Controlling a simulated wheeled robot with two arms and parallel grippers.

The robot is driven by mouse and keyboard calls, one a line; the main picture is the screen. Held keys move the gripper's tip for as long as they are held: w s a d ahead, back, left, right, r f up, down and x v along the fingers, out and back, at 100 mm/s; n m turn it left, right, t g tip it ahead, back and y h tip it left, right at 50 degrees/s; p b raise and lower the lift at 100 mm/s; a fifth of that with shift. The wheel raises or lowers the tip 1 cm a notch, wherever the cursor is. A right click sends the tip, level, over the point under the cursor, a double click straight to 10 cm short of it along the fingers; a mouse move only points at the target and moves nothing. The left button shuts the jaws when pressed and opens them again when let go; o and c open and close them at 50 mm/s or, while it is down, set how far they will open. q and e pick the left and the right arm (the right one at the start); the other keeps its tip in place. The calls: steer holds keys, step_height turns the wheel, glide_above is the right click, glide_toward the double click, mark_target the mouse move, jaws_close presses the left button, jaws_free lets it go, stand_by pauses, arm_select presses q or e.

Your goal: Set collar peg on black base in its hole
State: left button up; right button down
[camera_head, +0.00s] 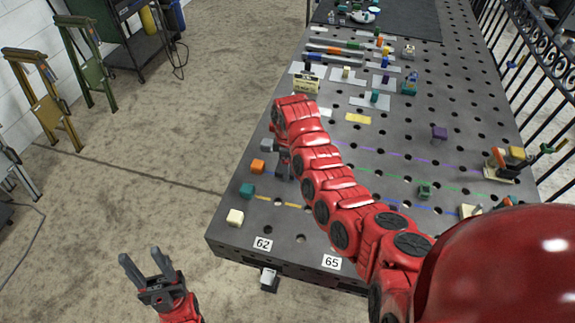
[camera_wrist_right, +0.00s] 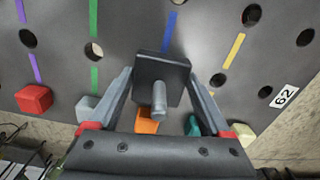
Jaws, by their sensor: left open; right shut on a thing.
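My right gripper (camera_wrist_right: 160,88) is shut on the collar peg on a black base. In the right wrist view, the square black base (camera_wrist_right: 168,66) sits between the fingers, with a short grey round peg (camera_wrist_right: 159,98) standing out toward the camera. In the head view my right gripper (camera_head: 284,163) is over the left edge of the perforated grey table (camera_head: 300,222), partly hidden by its red arm. I cannot tell which hole belongs to the peg, or whether the base touches the table. My left gripper (camera_head: 140,268) is open and empty, off the table at the lower left.
Orange (camera_head: 258,166), teal (camera_head: 247,190) and cream (camera_head: 235,217) cubes line the table's left edge, at the ends of coloured stripes. A red cube (camera_wrist_right: 33,98) shows in the wrist view.

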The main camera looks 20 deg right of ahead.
steer(key=shift+f+b, duration=0.6)
steer(key=shift+f, duration=0.75)
jaws_free()
step_height(320, 180, up, 6)
steer(key=shift+f+b, duration=0.15)
steer(key=shift+b, duration=1.1)
step_height(320, 180, up, 3)
steer(key=shift+p, duration=0.9)
step_height(320, 180, up, 9)
steer(key=shift+f, duration=0.15)
